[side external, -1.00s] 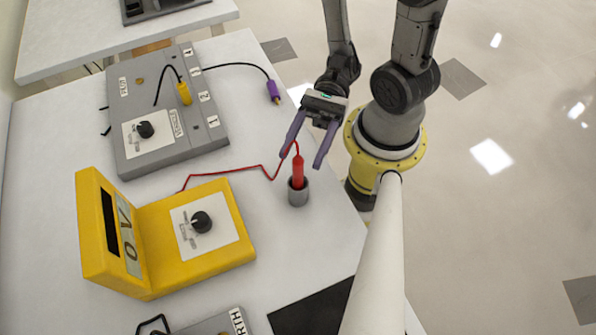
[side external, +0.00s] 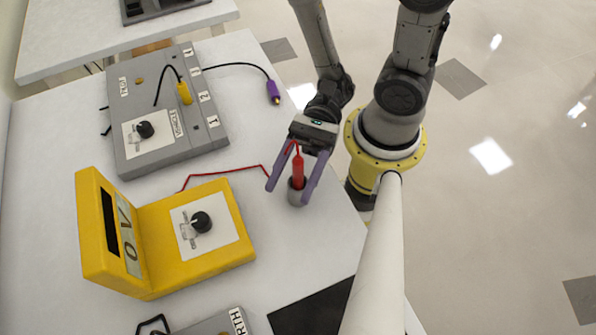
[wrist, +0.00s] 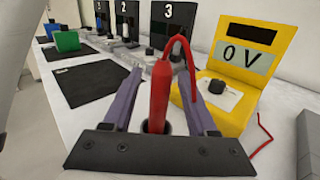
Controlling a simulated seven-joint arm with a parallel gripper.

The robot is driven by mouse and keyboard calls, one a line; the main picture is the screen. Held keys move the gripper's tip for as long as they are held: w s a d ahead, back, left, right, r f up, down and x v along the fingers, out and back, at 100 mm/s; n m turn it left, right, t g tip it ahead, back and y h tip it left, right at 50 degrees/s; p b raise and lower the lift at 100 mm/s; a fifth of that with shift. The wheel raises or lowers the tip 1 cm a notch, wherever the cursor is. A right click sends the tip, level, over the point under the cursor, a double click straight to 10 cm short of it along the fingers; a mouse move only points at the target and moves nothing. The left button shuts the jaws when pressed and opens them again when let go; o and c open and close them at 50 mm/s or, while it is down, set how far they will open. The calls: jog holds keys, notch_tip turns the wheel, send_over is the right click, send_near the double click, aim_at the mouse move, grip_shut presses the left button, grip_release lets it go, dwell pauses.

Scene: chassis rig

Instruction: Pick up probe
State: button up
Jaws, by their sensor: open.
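The red probe (side external: 298,172) stands upright in a small grey cup-like holder (side external: 297,196) on the white table. A red wire runs from its top to the yellow meter (side external: 205,225). My gripper (side external: 291,190) is open, with one purple finger on each side of the probe. In the wrist view the probe (wrist: 159,95) stands between the two fingers (wrist: 160,100), with a visible gap on both sides. The meter (wrist: 240,65) reads "0 V" there. The lower part of the probe is hidden in the holder.
A grey box (side external: 165,110) with a knob, a yellow plug (side external: 184,93) and a purple-tipped lead (side external: 273,91) is at the back left. A black mat (side external: 310,308) lies near the front edge. Table between meter and holder is clear apart from the wire.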

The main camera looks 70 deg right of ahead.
jog(key=shift+a, duration=0.45)
grip_shut()
